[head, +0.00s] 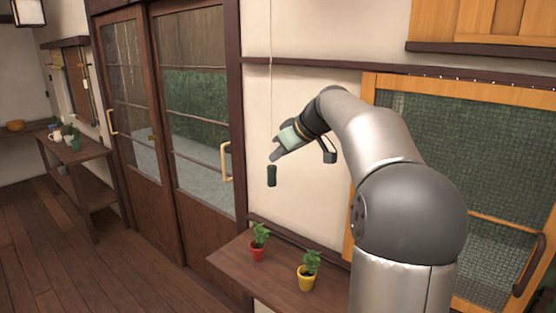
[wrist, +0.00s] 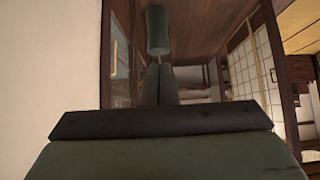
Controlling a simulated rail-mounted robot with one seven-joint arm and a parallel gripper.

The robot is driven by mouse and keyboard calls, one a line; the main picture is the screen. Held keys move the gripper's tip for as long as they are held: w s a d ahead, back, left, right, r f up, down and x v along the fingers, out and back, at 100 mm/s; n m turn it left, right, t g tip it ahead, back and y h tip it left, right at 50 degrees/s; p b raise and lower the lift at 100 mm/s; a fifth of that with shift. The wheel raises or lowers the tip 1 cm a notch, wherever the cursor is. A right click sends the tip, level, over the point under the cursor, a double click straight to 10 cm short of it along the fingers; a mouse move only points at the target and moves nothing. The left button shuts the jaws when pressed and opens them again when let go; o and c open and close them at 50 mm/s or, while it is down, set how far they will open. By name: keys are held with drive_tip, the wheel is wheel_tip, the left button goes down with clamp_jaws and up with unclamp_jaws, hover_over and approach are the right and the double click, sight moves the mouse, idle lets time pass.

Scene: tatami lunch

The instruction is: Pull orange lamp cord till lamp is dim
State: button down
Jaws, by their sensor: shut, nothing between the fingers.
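A thin pale cord (head: 270,80) hangs straight down from above the top edge of the head view. A dark green cylindrical pull (head: 271,176) is at its lower end; I see no orange on either. My gripper (head: 274,157) is shut, its fingertips next to the cord and just above the pull in the head view. In the wrist view the shut fingers (wrist: 158,70) point at the green pull (wrist: 158,30), which shows just beyond their tips. I cannot tell whether they touch it. The lamp on this cord is out of view.
A wooden shelf (head: 232,262) below holds a plant in a red pot (head: 258,252) and a plant in a yellow pot (head: 307,277). Glass sliding doors (head: 200,100) stand at left. A lit lantern (head: 28,12) hangs at the upper left corner. A framed mesh window (head: 440,130) is behind my arm.

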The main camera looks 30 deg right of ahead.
drive_tip(key=b+v, duration=0.1)
drive_tip(key=v, duration=0.8)
drive_tip(key=shift+d+f, duration=0.1)
idle(1.2)
